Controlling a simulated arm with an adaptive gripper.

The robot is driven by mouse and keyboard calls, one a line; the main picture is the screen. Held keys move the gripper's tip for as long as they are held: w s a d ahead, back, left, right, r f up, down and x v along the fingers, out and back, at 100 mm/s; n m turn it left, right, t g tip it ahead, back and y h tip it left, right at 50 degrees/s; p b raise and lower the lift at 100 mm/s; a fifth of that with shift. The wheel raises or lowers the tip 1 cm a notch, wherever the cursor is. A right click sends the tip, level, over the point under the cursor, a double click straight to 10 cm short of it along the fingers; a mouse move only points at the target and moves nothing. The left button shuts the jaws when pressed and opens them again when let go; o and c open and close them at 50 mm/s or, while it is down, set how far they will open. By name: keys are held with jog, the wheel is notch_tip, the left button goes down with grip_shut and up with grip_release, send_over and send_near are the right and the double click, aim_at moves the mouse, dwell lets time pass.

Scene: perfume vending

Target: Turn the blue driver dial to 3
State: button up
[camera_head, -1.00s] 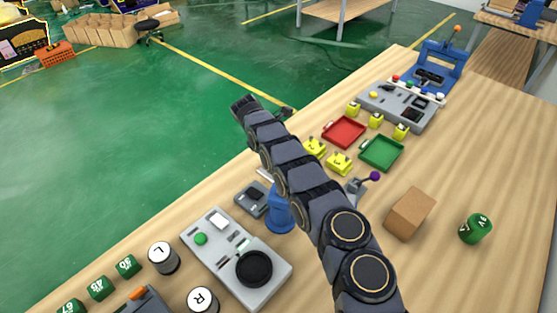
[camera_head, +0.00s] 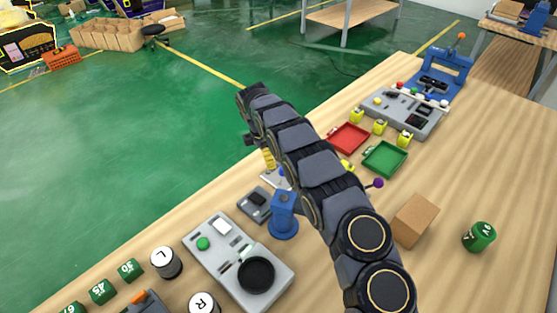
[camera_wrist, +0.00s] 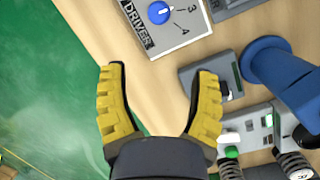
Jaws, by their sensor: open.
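The blue driver dial (camera_wrist: 159,12) sits on a grey-white panel (camera_wrist: 178,38) marked DRIVER at the top of the wrist view. In the head view a yellow finger (camera_head: 268,158) hangs beside the panel (camera_head: 272,180), which my arm partly hides.
A blue post (camera_head: 284,213) and a small grey box (camera_head: 254,203) stand close to the panel. A grey console (camera_head: 222,262) with a black round pad lies nearer. Red (camera_head: 349,139) and green (camera_head: 384,160) trays lie beyond my arm. The green floor is beyond the table edge.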

jog(key=m, duration=0.1)
jog(key=m+y, duration=0.1)
jog(key=f+m, duration=0.1)
jog(key=shift+s+d+f+y, duration=0.1)
jog(key=shift+s+d+y, duration=0.2)
jog(key=shift+d, duration=0.05)
jog(key=m, duration=0.1)
jog(key=m+y, duration=0.1)
jog(key=m, duration=0.1)
jog(key=shift+d+f, duration=0.2)
jog(key=shift+d, duration=0.1)
jog(key=d+m, duration=0.1)
jog(key=m, duration=0.1)
jog(key=d+m+t+y, duration=0.1)
jog(key=m, duration=0.2)
jog(key=d+m+t, duration=0.1)
jog(key=m, duration=0.2)
jog(key=shift+w+d, duration=0.2)
jog(key=shift+d, duration=0.1)
jog(key=shift+d+f+m, duration=0.1)
jog(key=shift+d+m, duration=0.3)
jog(key=shift+m, duration=0.2)
jog(key=shift+w+f, duration=0.1)
jog(key=shift+f, duration=0.05)
jog(key=shift+x, duration=3.7)
jog(key=shift+w+a, duration=0.1)
grip_shut()
